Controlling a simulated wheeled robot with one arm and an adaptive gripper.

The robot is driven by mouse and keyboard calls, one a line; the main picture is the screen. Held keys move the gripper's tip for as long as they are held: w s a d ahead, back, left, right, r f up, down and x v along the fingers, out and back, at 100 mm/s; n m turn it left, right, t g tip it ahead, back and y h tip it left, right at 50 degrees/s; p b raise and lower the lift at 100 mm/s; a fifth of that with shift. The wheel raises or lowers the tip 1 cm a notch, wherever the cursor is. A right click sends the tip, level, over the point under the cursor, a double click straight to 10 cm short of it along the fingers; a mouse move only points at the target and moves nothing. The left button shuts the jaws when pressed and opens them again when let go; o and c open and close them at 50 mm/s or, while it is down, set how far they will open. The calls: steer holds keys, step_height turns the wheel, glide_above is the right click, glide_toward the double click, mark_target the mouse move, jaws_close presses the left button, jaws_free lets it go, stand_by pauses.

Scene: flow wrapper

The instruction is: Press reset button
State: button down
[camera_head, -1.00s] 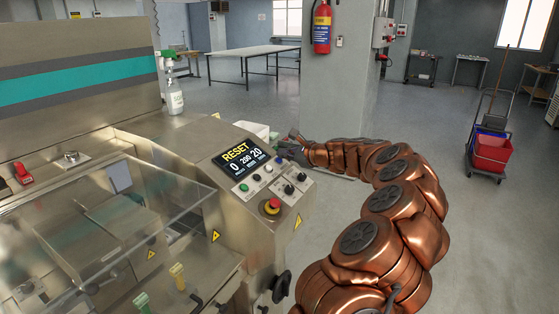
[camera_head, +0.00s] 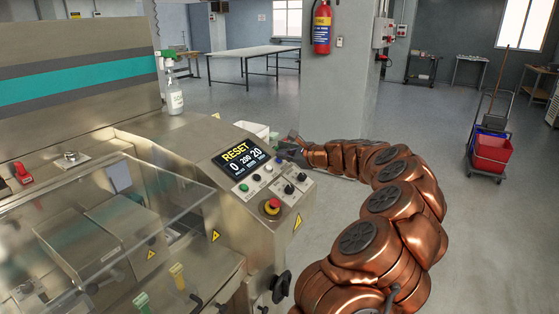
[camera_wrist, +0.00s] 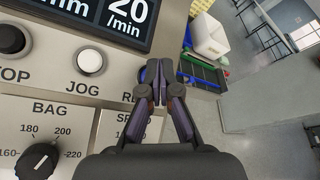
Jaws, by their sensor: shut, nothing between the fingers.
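The control panel (camera_head: 265,185) of the steel machine has a dark screen (camera_head: 240,158) reading RESET, 0, 200 and 20. A blue button (camera_head: 279,160) sits at the far end of its button row, beside my gripper (camera_head: 284,148). In the wrist view my gripper (camera_wrist: 158,66) is shut and empty, with its fingertips over the end of that row. The label starting "RE" (camera_wrist: 128,97) is partly covered by the fingers. Only a sliver of blue (camera_wrist: 143,74) shows beside the left finger. I cannot tell whether the fingertips touch the button.
A white button (camera_wrist: 89,62) labelled JOG and a black button (camera_wrist: 10,40) sit left of the fingers. A BAG knob (camera_wrist: 40,160) is below. A red emergency stop (camera_head: 271,206) is nearer on the panel. A white bin (camera_wrist: 209,36) lies beyond the panel edge.

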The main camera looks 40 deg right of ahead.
steer(key=shift+f, duration=0.15)
stand_by(0.6)
steer(key=shift+s+d+r+p, duration=0.1)
steer(key=shift+s+r+p, duration=0.2)
steer(key=shift+r+p, duration=0.45)
steer(key=shift+r, duration=0.15)
steer(key=r+p, duration=0.1)
steer(key=s+r+p, duration=0.1)
steer(key=r, duration=0.1)
steer(key=s+r+p, duration=0.1)
steer(key=shift+s+d+r, duration=0.15)
steer(key=shift+d, duration=0.15)
stand_by(0.6)
